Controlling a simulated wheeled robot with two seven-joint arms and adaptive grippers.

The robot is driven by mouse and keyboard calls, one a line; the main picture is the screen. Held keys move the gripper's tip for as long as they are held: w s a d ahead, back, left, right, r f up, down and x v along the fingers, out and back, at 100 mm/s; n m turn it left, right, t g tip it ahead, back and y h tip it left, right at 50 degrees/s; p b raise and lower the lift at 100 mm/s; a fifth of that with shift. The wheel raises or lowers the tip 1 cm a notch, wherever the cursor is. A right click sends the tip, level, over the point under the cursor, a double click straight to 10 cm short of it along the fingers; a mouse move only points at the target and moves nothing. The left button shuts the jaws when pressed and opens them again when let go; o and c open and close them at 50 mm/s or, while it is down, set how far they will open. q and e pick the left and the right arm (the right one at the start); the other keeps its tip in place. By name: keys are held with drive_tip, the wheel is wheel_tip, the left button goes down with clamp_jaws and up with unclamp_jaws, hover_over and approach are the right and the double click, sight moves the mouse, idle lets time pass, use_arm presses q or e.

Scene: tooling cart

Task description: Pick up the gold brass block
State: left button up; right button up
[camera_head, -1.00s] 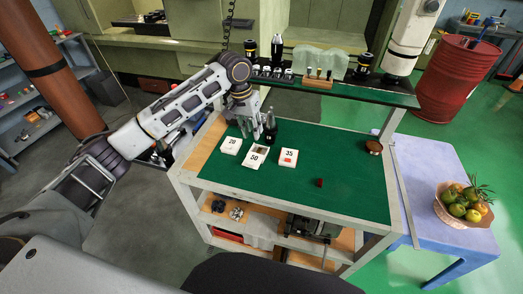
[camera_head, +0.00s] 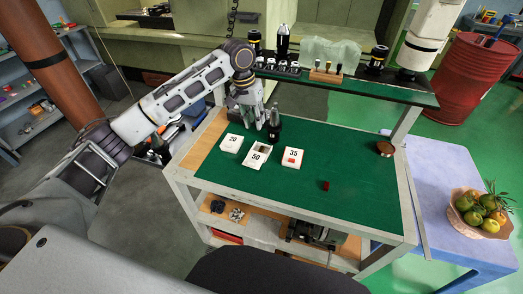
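I cannot make out a gold brass block clearly. A white box marked 50 (camera_head: 250,161) stands open on the green-topped cart (camera_head: 310,205), with something brownish inside that is too small to identify. My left gripper (camera_head: 254,124) points down above the back left of the cart top, behind the boxes and beside a dark bottle-shaped tool (camera_head: 274,128). I see nothing clearly held in it, but its finger gap is too small to read. My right gripper is not in view.
Box 20 (camera_head: 230,146) and box 35 (camera_head: 298,162), with a red piece inside, flank box 50. A small red block (camera_head: 326,186) and a round copper-coloured item (camera_head: 385,149) lie to the right. A shelf with tool holders (camera_head: 420,97) runs along the back. The front right is clear.

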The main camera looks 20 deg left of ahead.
use_arm(q)
hover_over(259, 152)
drive_tip(key=w, duration=0.1)
drive_tip(key=f, duration=0.8)
drive_tip(key=shift+a, duration=0.25)
drive_tip(key=shift+f, duration=0.1)
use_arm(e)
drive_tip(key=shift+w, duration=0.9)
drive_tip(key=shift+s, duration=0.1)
